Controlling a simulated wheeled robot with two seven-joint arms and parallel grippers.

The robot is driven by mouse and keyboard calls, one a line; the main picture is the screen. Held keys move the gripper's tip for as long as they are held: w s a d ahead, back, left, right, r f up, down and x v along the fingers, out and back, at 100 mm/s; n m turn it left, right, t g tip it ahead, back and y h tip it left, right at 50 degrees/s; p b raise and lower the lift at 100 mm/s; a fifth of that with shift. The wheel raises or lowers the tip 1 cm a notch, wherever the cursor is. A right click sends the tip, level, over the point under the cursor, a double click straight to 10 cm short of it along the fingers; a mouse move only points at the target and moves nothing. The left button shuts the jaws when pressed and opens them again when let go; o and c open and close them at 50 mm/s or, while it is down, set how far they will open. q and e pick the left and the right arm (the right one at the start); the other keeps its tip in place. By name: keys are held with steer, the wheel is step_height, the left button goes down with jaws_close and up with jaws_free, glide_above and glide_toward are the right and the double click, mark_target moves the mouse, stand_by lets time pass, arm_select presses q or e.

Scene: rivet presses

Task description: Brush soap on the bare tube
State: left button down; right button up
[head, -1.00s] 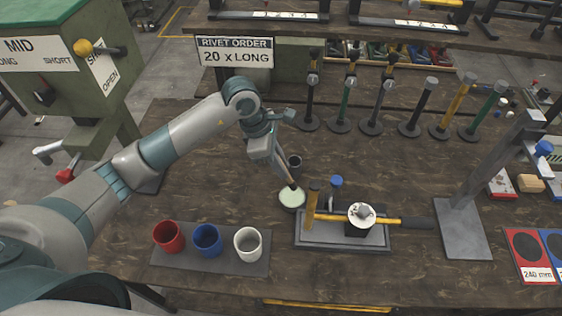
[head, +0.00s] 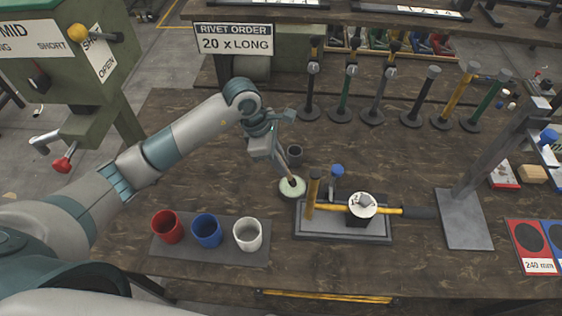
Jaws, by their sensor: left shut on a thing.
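My left gripper (head: 278,146) is shut on a brush (head: 286,164) with a slim handle, which points down. The brush end is at the round dish of pale green soap (head: 288,191); I cannot tell how deep it sits. My right gripper is not in view.
Red (head: 167,227), blue (head: 207,231) and white (head: 248,235) cups stand front left. Upright tubes on round bases line the back. A grey press stand (head: 464,220) is at right.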

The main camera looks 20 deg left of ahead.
arm_select(q)
steer(key=shift+f+b, duration=0.5)
steer(key=shift+b, duration=0.05)
stand_by(0.9)
steer(key=shift+s+f+b, duration=0.1)
steer(key=shift+f+b, duration=0.1)
steer(key=shift+b, duration=0.2)
stand_by(2.1)
steer(key=shift+r+p, duration=0.35)
steer(key=shift+r, duration=0.4)
steer(key=shift+r+p, duration=1.05)
steer(key=shift+r, duration=1.85)
